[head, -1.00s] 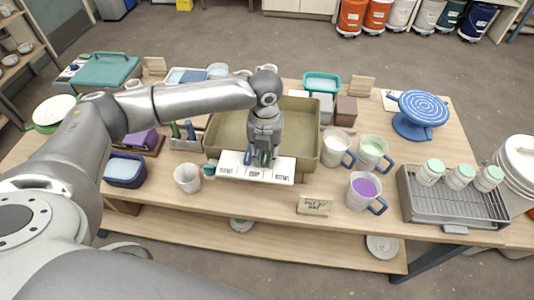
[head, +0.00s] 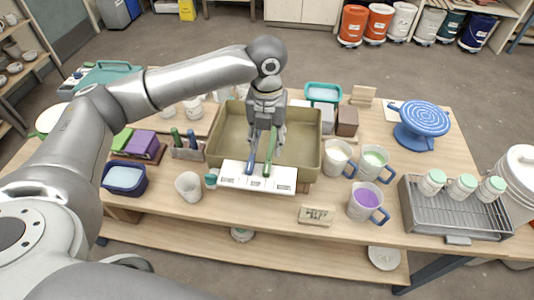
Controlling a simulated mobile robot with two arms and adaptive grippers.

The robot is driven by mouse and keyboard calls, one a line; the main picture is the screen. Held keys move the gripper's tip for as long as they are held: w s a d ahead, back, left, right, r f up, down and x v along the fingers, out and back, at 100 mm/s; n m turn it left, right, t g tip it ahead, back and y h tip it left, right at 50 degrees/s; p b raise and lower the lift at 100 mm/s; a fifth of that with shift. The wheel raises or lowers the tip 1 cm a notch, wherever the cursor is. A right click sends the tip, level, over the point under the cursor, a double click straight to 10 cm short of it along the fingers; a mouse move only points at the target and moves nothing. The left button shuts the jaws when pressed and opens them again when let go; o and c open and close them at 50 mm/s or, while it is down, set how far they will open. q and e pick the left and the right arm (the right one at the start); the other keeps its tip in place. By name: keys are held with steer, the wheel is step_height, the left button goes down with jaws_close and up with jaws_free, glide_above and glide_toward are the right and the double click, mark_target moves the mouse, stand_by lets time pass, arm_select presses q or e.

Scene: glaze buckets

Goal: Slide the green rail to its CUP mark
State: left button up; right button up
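The green rail (head: 270,152) is a narrow strip running from the white marked board (head: 233,182) back over the tan basin (head: 226,128). Its front end lies near the middle of the board, right of a blue rail (head: 250,157). The board lies along the basin's front edge and carries several dark marks; their lettering is too small to read. My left gripper (head: 270,143) points down over the basin. Its fingers look apart, one on each side of the green rail's upper part; I cannot tell whether they touch it. My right gripper is out of view.
A white cup (head: 188,186) stands left of the board. A wire rack (head: 452,208) with jars is far right. Bare table lies in front of the board.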

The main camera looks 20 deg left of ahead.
arm_select(q)
step_height(320, 180, up, 2)
steer(key=shift+r, duration=0.2)
stand_by(0.4)
